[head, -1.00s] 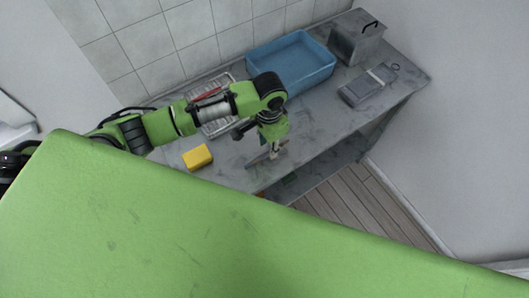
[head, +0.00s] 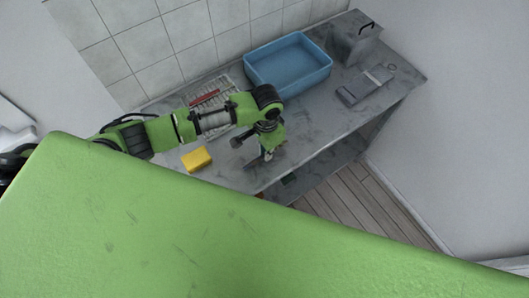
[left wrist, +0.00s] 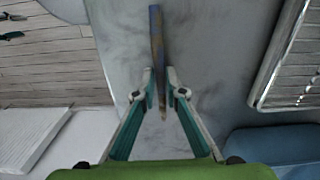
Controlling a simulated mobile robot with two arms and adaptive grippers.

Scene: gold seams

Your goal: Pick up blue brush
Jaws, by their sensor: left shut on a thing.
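The blue brush (left wrist: 155,32) shows in the left wrist view as a thin, worn blue stick with a brownish end. It passes between the two fingertips of my left gripper (left wrist: 160,82), which are shut on it. In the head view my left gripper (head: 267,155) points down at the front part of the grey counter (head: 310,120). The brush is mostly hidden by the gripper there, and I cannot tell whether it still touches the counter. My right gripper is not in view.
A yellow sponge (head: 196,159) lies left of the gripper. Behind stand a wire rack (head: 222,84) with a red item (head: 205,97) and a blue tub (head: 290,65). A metal box (head: 354,38) and a grey flat device (head: 364,87) are at right. The counter's front edge is close.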

